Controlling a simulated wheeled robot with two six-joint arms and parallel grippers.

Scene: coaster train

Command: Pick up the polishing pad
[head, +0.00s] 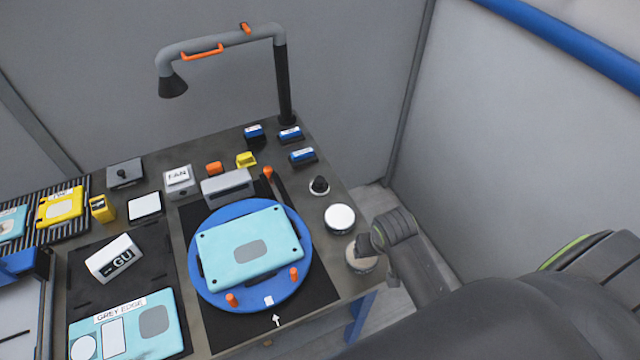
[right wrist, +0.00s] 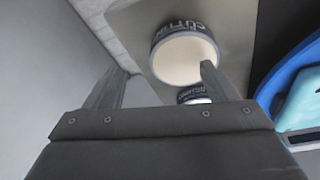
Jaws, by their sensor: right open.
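A small black-knobbed piece with a pale base (head: 319,186), which looks like the polishing pad, stands on the bench's right side behind the pots. It is not evident in the right wrist view. My right gripper (head: 366,243) is over the bench's right edge, just above a beige-topped pot (head: 360,262), nearer the front than the pad. In the right wrist view its fingers (right wrist: 160,88) are apart with nothing held. That pot (right wrist: 185,58), its label reading "CUTTIN", shows beyond them. My left gripper is out of view.
A white-topped pot (head: 339,218) stands between the beige pot and the black-knobbed piece; it is partly hidden in the right wrist view (right wrist: 193,93). A blue turntable (head: 205,275) with a light-blue tablet case (head: 220,250) lies left. A lamp post (head: 284,90) rises behind.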

